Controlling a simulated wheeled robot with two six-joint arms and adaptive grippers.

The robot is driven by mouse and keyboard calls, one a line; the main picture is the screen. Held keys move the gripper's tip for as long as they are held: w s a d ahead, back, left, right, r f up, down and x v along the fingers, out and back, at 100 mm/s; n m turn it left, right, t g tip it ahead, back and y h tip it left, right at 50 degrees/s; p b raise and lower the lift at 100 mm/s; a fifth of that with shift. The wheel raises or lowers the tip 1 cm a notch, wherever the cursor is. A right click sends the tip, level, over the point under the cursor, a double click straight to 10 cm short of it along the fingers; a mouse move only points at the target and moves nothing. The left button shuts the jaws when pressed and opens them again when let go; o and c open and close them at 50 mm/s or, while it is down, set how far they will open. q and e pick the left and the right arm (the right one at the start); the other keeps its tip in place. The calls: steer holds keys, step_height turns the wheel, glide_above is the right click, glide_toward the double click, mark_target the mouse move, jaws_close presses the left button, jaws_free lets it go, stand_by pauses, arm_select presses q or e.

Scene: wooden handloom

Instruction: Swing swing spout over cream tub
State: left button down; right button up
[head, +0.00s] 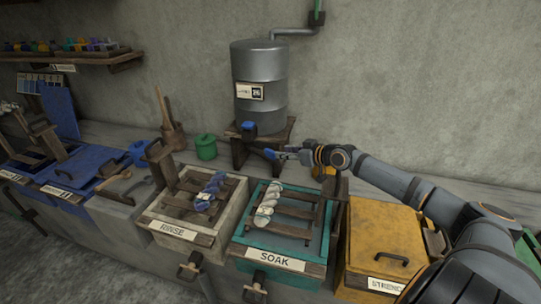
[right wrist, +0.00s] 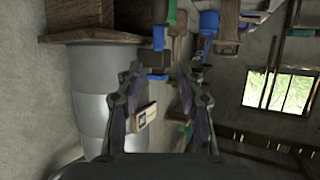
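The swing spout (head: 248,129) is a blue piece low on the front of the grey metal drum (head: 260,75). The cream tub (head: 152,216), labelled RINSE, sits lower left of it with a blue-and-white skein (head: 210,190) on its wooden rack. My right gripper (head: 282,154) is just right of and below the spout, beside the drum's wooden stand. In the right wrist view its fingers (right wrist: 162,72) are apart, with a small blue piece showing between the tips. I cannot tell whether they touch it. My left gripper is not in view.
The teal SOAK tub (head: 278,262) with a pale skein stands right of the cream tub. A yellow lidded tub (head: 385,232) is further right, under my right arm. Blue tubs (head: 85,170) stand left. A green pot (head: 206,147) is on the ledge behind.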

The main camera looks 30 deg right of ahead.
mark_target(272, 151)
steer(key=x, duration=0.9)
steer(key=shift+s+d+f+p, duration=0.1)
steer(key=shift+f+p, duration=0.1)
steer(key=shift+p, duration=0.1)
jaws_close()
